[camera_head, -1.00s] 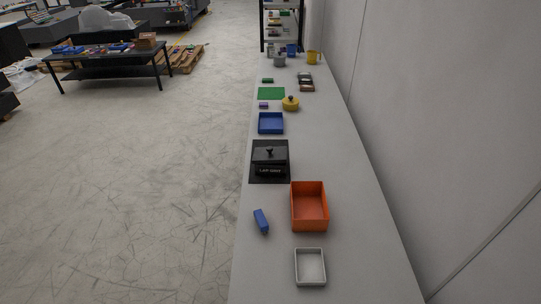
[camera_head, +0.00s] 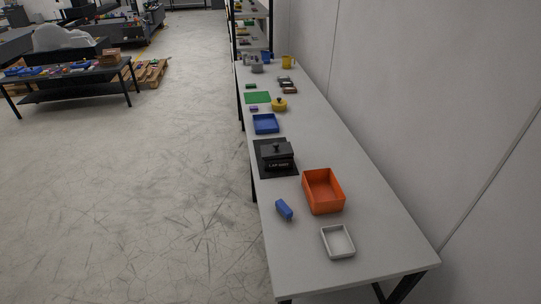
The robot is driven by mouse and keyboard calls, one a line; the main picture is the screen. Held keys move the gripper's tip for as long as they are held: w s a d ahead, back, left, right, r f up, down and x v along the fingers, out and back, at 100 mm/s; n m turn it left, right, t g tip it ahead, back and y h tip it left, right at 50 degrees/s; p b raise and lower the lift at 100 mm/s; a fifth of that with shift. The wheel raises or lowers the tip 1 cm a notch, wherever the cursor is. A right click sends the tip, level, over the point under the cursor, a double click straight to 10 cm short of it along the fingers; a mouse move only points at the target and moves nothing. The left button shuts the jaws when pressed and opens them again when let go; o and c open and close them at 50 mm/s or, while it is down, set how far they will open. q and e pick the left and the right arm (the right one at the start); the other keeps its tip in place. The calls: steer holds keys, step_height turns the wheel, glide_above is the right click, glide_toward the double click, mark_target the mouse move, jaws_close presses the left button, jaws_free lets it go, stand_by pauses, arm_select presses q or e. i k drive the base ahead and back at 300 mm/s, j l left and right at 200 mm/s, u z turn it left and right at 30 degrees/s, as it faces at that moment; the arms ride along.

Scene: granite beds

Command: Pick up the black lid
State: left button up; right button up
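The black lid (camera_head: 277,149) with a small knob sits on top of a black box (camera_head: 279,164) that bears white lettering. The box stands on a black mat (camera_head: 262,170) on the long grey table, left of the orange bin. Neither of my grippers shows in the head view.
An orange bin (camera_head: 323,191), a blue block (camera_head: 284,210) and a small white tray (camera_head: 338,242) are on the table's near part. Beyond the mat are a blue tray (camera_head: 265,124), a yellow lidded pot (camera_head: 280,105) and a green mat (camera_head: 257,98). A wall runs along the right; open floor lies left.

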mark_target(276, 150)
steer(key=i+j+z, duration=0.25)
steer(key=j, duration=0.4)
steer(key=j+z, duration=0.25)
steer(key=j, duration=0.45)
steer(key=i+j+z, duration=0.25)
steer(key=j, duration=0.45)
steer(key=i+j+z, duration=0.5)
steer(key=j, duration=0.35)
